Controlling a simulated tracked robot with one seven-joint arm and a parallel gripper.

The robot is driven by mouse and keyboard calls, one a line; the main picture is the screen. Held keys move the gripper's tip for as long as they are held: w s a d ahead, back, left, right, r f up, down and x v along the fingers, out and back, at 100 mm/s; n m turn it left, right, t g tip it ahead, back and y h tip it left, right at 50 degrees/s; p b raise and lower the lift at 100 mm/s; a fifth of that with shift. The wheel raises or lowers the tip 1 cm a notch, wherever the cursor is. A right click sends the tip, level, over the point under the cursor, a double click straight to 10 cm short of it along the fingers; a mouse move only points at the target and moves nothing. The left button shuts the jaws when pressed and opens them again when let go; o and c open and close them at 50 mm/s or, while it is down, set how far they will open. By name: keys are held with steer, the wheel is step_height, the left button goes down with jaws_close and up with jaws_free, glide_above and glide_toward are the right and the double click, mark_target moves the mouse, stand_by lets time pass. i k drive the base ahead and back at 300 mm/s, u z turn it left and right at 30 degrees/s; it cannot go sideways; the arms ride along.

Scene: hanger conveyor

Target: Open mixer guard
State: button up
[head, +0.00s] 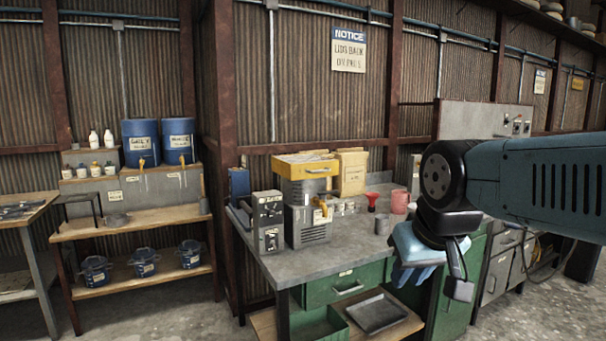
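A machine that looks like the mixer (308,222) stands on the workbench. It has a grey body with vents and a yellow tap on its front. Its yellow top part (304,167), with a handle on the front, sits level and looks closed; I take it for the guard. A grey control box (268,222) stands beside it on the left. My gripper (455,270) hangs at the right, well apart from the mixer, in front of the bench's right end. One dark finger shows clearly; the other is not clear, so its opening cannot be told.
The grey bench top (270,262) also holds a red funnel (371,202), a pink cup (399,202) and a grey cup (382,224). Light blue gloves or cloth (410,248) show beside my gripper. Blue drums (140,143) stand on the left shelf. The floor in front is partly clear.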

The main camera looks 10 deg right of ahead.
mark_target(293, 168)
steer(key=i, duration=1)
steer(key=u, duration=0.05)
